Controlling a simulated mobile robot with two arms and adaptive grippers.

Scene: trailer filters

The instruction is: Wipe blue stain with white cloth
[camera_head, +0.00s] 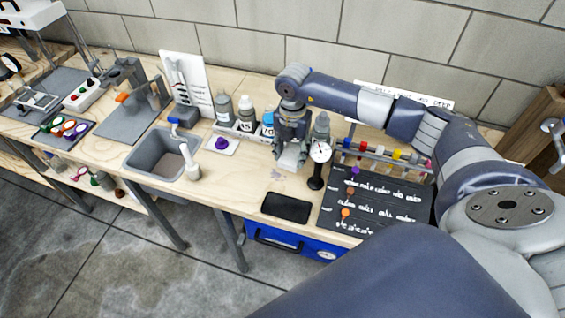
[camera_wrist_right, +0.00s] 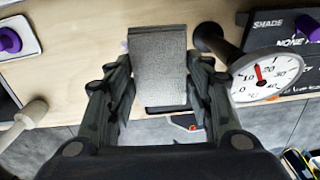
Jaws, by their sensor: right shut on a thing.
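My right gripper (camera_head: 290,150) points down over the wooden worktop, between the row of bottles and the dial gauge. It is shut on a light grey-white cloth block (camera_head: 289,161), held between the fingers; the cloth also shows in the right wrist view (camera_wrist_right: 160,62). I cannot tell whether the cloth touches the worktop. I cannot make out the stain in the right wrist view. My left gripper is not in view.
A dial gauge (camera_head: 319,153) on a black stand is close to the right of the gripper. A black labelled board (camera_head: 375,215) and a tube rack lie further right. A black tray (camera_head: 286,208) is at the front edge. A grey sink (camera_head: 147,165) is left.

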